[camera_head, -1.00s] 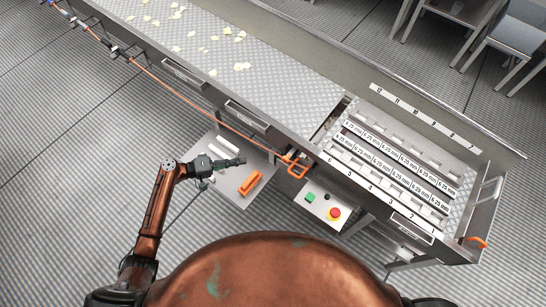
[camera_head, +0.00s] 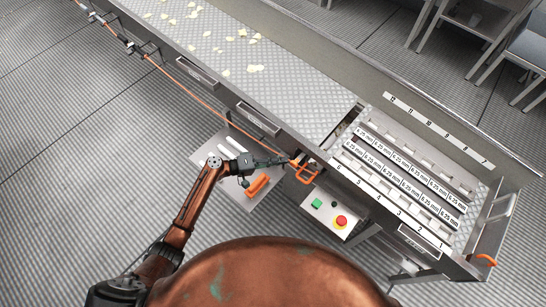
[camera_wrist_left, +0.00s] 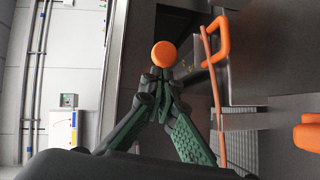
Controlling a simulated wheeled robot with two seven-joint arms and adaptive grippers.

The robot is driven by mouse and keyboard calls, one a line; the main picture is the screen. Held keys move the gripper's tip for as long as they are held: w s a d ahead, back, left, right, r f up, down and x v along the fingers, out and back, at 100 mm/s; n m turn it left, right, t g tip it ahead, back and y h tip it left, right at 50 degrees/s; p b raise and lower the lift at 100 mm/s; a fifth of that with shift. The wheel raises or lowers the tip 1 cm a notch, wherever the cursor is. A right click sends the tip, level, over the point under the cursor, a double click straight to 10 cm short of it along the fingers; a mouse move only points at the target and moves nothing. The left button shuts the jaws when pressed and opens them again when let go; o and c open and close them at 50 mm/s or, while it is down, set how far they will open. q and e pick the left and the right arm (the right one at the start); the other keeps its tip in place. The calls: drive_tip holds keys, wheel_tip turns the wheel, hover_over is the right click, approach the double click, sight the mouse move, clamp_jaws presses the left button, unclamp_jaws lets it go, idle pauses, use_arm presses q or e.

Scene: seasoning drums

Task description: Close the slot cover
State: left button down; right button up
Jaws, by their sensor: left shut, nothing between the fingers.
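My left gripper (camera_head: 284,161) is shut and empty, with its fingertips beside the orange handle (camera_head: 306,174) on the conveyor's near side. In the left wrist view the shut fingers (camera_wrist_left: 162,78) point at a round orange knob (camera_wrist_left: 163,54). The knob lies just beyond the tips; I cannot tell whether they touch it. The orange handle (camera_wrist_left: 222,42) stands right of the knob in that view. I cannot make out the slot cover for certain; the dark opening by the handle is partly hidden by my gripper. My right gripper is out of view.
A control box (camera_head: 335,215) with green and red buttons hangs right of the gripper. A small shelf (camera_head: 208,152) with white and orange pieces lies under my left forearm. An orange cable (camera_head: 200,92) runs along the conveyor. The slotted numbered tray (camera_head: 410,178) is at right.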

use_arm(q)
drive_tip(key=shift+s+d, duration=0.1)
drive_tip(key=shift+d, duration=0.05)
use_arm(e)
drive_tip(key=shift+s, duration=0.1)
use_arm(q)
drive_tip(key=s+d, duration=0.1)
drive_tip(key=d, duration=0.1)
drive_tip(key=s+d, duration=0.2)
drive_tip(key=shift+d+f+p, duration=0.1)
drive_tip(key=shift+f+p, duration=0.1)
drive_tip(key=shift+p, duration=0.2)
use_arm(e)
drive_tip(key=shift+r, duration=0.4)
use_arm(q)
drive_tip(key=w+v, duration=0.2)
drive_tip(key=v, duration=1.1)
drive_tip(key=shift+w+a+r, duration=0.2)
drive_tip(key=shift+w+a, duration=0.15)
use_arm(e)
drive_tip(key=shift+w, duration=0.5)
